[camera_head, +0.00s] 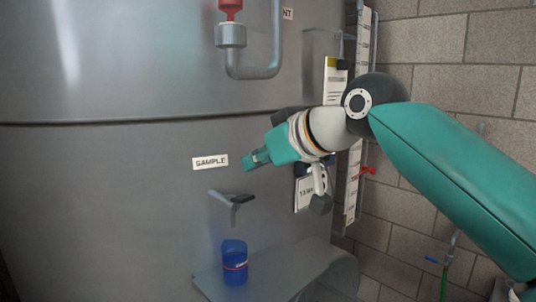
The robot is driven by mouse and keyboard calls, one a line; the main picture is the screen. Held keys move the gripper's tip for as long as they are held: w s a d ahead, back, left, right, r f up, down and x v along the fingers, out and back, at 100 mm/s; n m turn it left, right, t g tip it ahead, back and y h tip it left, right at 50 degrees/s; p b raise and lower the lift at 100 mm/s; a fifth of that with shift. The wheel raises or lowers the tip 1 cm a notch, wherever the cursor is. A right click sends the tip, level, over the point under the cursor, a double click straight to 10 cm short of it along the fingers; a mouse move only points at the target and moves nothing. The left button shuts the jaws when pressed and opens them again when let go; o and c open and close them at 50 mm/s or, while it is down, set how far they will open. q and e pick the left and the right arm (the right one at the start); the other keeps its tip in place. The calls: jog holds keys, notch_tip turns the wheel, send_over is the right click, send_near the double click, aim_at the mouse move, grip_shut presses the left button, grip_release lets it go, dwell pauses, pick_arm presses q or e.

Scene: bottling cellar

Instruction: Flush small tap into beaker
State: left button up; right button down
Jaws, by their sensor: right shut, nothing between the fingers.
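The small tap (235,200) sticks out of the steel tank wall below a white SAMPLE label (210,162). I cannot make out any stream between tap and beaker. My right gripper (250,161) is shut and empty, in front of the tank, above and slightly right of the tap and apart from it in the picture. My left gripper is out of view.
The large steel tank (120,210) fills the left side. A bent pipe (255,72) with a red-topped fitting is above. A vertical gauge with a red handle (368,171) stands right, behind my arm. A block wall (430,60) and a blue-handled valve (433,261) are at right.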

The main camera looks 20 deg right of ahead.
aim_at(246, 197)
jog(key=x, duration=0.4)
notch_tip(246, 197, down, 2)
jog(key=shift+s+f, duration=0.15)
jog(key=shift+f, duration=0.05)
jog(key=shift+s+d+f+b, duration=0.15)
jog(key=shift+s+f+b, duration=0.2)
jog(key=shift+f, duration=0.2)
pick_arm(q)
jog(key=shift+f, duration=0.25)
pick_arm(e)
jog(key=shift+w+f, duration=0.1)
jog(key=shift+f, duration=0.1)
